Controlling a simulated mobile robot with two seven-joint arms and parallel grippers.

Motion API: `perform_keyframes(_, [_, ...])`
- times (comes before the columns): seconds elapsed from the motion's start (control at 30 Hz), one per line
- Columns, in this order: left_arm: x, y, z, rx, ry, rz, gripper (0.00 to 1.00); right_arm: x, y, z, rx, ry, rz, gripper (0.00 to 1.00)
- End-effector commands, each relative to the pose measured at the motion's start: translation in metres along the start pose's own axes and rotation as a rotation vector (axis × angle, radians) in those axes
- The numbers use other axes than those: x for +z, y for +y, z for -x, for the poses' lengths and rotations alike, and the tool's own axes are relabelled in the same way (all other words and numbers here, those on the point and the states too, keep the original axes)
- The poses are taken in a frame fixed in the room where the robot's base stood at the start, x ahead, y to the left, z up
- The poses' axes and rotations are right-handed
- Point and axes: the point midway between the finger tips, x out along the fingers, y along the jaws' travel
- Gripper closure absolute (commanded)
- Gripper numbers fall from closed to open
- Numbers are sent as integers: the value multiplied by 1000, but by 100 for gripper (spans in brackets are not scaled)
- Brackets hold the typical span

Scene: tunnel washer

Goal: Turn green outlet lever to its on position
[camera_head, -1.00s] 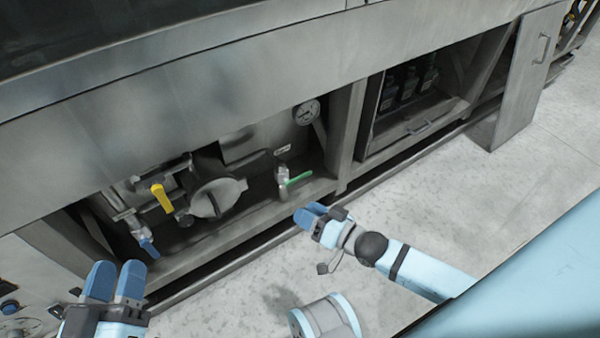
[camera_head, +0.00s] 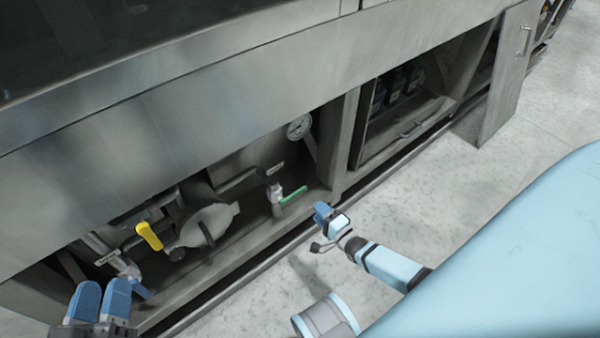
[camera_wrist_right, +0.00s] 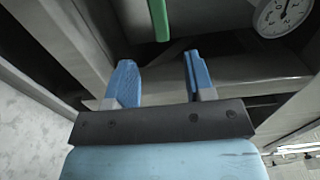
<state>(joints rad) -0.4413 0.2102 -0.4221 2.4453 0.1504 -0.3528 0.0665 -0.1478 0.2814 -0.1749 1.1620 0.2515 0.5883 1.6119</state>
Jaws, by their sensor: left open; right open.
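The green outlet lever (camera_head: 292,196) sits on a metal valve (camera_head: 275,192) inside the open lower bay of the washer. Its handle points right, toward the bay's front. It also shows in the right wrist view (camera_wrist_right: 159,18) at the top, cut off by the picture edge. My right gripper (camera_head: 322,212) is in front of the bay, to the right of the lever and apart from it. In the right wrist view its blue fingers (camera_wrist_right: 158,78) are spread and empty, with the lever end beyond them. My left gripper (camera_head: 102,298) is at the lower left, open and empty.
A yellow lever (camera_head: 149,236), a blue lever (camera_head: 139,288) and a round metal cover (camera_head: 207,222) are left of the green lever. A gauge (camera_head: 299,127) is behind it. A frame post (camera_head: 345,140) and the bay's lower rail (camera_head: 235,262) border the opening. The floor in front is clear.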

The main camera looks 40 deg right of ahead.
Motion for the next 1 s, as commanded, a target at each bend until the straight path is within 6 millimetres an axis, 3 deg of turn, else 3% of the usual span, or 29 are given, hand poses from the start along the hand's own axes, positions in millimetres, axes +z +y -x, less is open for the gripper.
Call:
perform_keyframes(0.2, [25,-5,-1,8,-71,-1,57,0,3,-50,-3,1,1,51])
perform_keyframes(0.4, [40,-7,0,14,-126,0,57,0,2,-82,-1,1,1,51])
perform_keyframes(0.6, [46,-7,0,17,-152,0,57,0,0,-95,0,0,2,51])
perform_keyframes(0.87, [46,-7,0,17,-155,0,57,0,0,-97,0,0,2,51])
perform_keyframes(0.9, [46,-7,0,17,-155,0,57,0,0,-97,0,0,2,53])
perform_keyframes(1.0, [46,-7,0,17,-155,0,57,0,0,-97,0,0,2,76])
